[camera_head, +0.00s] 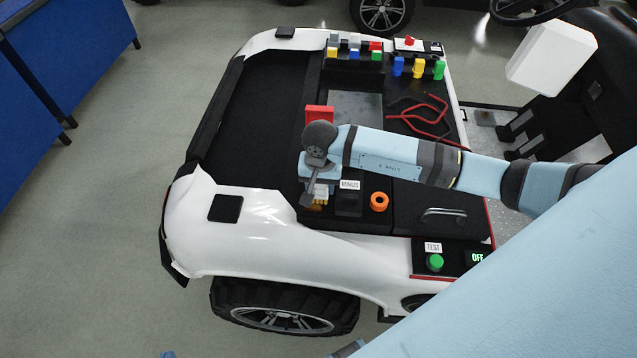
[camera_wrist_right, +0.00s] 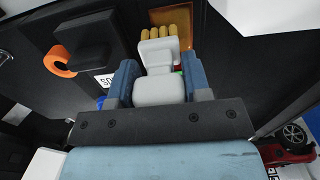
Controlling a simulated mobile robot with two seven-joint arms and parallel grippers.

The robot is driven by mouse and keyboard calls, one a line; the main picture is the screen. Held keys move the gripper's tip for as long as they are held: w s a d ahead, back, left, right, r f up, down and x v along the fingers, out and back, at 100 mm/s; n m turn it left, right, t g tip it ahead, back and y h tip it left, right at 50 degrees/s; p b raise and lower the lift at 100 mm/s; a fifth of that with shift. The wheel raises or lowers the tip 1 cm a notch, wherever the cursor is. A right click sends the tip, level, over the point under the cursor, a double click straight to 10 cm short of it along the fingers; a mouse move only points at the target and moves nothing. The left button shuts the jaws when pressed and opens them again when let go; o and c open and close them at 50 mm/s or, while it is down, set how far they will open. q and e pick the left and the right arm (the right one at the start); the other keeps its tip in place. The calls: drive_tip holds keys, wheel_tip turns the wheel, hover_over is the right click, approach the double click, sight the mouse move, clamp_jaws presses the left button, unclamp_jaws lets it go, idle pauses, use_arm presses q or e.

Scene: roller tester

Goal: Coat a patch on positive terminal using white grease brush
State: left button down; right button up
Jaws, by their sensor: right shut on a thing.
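My right gripper (camera_head: 312,190) is at the front of the open vehicle bay, beside the black MINUS block (camera_head: 349,203). In the right wrist view my right gripper (camera_wrist_right: 165,88) is shut on the white grease brush (camera_wrist_right: 158,90), with its yellow bristles pointing away from the gripper. The bristles overlap an amber-brown square plate (camera_wrist_right: 183,17), perhaps the positive terminal; I cannot tell whether they touch it.
An orange ring (camera_head: 379,201) is right of the MINUS block. A red block (camera_head: 319,112) stands behind my right wrist. Coloured connectors (camera_head: 418,68) and red wires (camera_head: 425,112) lie farther back. A green TEST button (camera_head: 435,262) is at the front right.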

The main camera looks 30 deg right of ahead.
drive_tip(key=shift+f+b, duration=0.3)
drive_tip(key=shift+b, duration=0.05)
idle(0.4)
